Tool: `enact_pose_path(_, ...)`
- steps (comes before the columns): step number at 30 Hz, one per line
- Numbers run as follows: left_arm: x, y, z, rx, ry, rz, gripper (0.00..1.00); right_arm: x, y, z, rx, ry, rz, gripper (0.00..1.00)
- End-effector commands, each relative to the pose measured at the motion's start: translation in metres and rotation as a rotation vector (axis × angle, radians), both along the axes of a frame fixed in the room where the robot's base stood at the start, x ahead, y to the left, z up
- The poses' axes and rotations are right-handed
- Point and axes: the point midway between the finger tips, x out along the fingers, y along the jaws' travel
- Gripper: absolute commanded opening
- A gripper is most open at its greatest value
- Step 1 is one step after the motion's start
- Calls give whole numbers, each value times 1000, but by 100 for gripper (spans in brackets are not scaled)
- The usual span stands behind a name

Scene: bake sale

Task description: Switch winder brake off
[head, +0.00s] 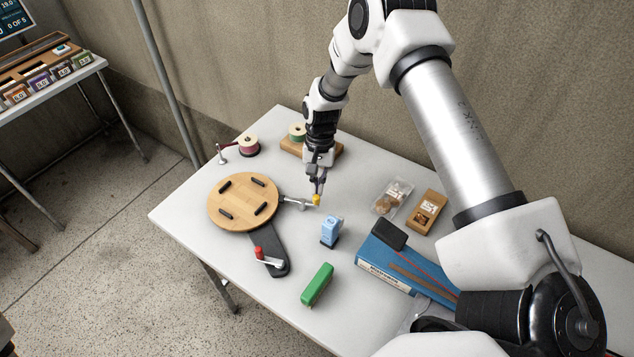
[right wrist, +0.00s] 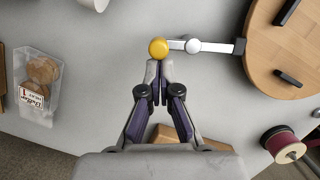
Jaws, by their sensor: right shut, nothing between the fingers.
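The winder is a round wooden disc (head: 243,205) with several black pegs, on a dark base with a red-knobbed crank (head: 259,252). A short metal brake lever (head: 298,201) sticks out from the disc's right side and ends in a yellow knob (head: 316,200). The right wrist view shows the yellow knob (right wrist: 158,47) just beyond the fingertips, with the lever (right wrist: 193,46) running to the disc (right wrist: 262,48). My right gripper (head: 318,187) is shut and empty, its tips (right wrist: 157,68) close against or touching the knob; I cannot tell which. My left gripper is out of view.
A clear bag of cookies (head: 391,197) and a wooden box (head: 427,211) are to the right. Ribbon spools (head: 249,146) stand at the back.

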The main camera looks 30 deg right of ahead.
Motion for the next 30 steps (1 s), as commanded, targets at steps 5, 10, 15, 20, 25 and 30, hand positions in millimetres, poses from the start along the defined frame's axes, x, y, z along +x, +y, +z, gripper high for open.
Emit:
enact_pose_path(5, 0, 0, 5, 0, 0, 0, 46, -2, 0, 1, 1, 1, -42, 0)
enact_pose_path(10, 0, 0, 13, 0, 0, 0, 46, -6, 1, 2, 1, 3, -124, 0)
enact_pose_path(15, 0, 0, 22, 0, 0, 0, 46, -11, 3, 3, 1, 2, -240, 0)
enact_pose_path(20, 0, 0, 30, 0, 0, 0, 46, -15, 5, 3, 0, 2, -344, 0)
enact_pose_path(25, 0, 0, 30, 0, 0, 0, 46, -17, 6, 0, 0, 1, -395, 0)
enact_pose_path(30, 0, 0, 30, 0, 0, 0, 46, -16, 6, 0, 0, 0, -393, 0)
